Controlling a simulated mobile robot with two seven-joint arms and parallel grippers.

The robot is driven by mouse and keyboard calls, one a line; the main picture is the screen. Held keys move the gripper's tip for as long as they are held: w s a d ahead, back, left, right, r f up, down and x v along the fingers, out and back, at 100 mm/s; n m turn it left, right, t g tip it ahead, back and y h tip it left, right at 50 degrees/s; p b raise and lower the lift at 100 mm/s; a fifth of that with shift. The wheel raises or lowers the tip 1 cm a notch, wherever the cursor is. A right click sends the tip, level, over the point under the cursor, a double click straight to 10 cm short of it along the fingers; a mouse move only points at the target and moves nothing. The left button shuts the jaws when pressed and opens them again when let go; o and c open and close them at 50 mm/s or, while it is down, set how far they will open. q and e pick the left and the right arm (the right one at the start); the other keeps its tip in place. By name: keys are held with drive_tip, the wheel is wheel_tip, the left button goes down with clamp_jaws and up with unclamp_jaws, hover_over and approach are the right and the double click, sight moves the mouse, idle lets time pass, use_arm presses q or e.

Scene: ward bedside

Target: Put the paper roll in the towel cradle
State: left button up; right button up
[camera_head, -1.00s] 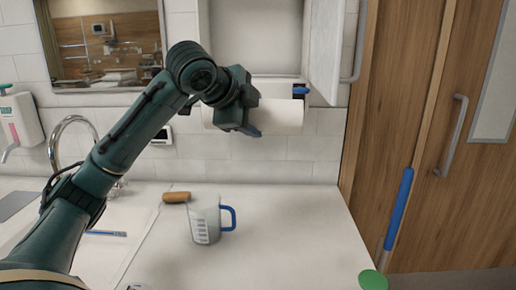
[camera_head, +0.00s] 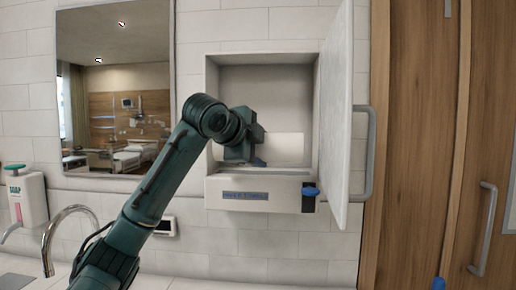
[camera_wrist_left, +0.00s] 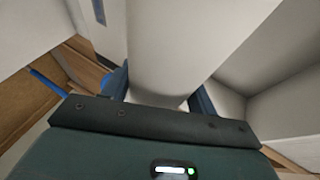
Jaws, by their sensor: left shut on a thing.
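The white paper roll (camera_head: 285,147) is held level at the opening of the wall dispenser, just above its front lip. My left gripper (camera_head: 258,161) is shut on it near the roll's left part, which the gripper hides. In the left wrist view the roll (camera_wrist_left: 170,40) runs between the two blue-grey fingers of the gripper (camera_wrist_left: 160,95). The towel cradle appears to be the open white dispenser box (camera_head: 240,183), with a label and a blue latch on its front. Whether the roll touches the box cannot be told. My right gripper is not in view.
A mirror (camera_head: 115,90) hangs at the left. A soap dispenser (camera_head: 28,200) and a tap (camera_head: 68,215) are at lower left. Wooden doors (camera_head: 415,150) are at the right.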

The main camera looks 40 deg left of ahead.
use_arm(q)
drive_tip(key=w+a, duration=0.1)
drive_tip(key=w, duration=0.1)
drive_tip(key=w+a+p, duration=0.1)
drive_tip(key=w, duration=0.1)
drive_tip(key=w+a, duration=0.1)
drive_tip(key=shift+w+a+f+p, duration=0.1)
drive_tip(key=shift+w+a+p, duration=0.15)
drive_tip(key=shift+w+p, duration=0.15)
drive_tip(key=w+a, duration=0.1)
drive_tip(key=w+a+f+p, duration=0.1)
drive_tip(key=w, duration=0.1)
drive_tip(key=shift+w, duration=0.25)
drive_tip(key=shift+w+a+f, duration=0.4)
drive_tip(key=shift+w+f, duration=0.15)
drive_tip(key=shift+w+a+f, duration=0.35)
drive_tip(key=shift+w+f, duration=0.15)
drive_tip(key=shift+f, duration=0.05)
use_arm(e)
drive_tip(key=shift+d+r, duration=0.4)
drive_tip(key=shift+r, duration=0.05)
use_arm(q)
drive_tip(key=o, duration=1.1)
drive_tip(key=shift+o, duration=0.4)
drive_tip(key=shift+f, duration=0.15)
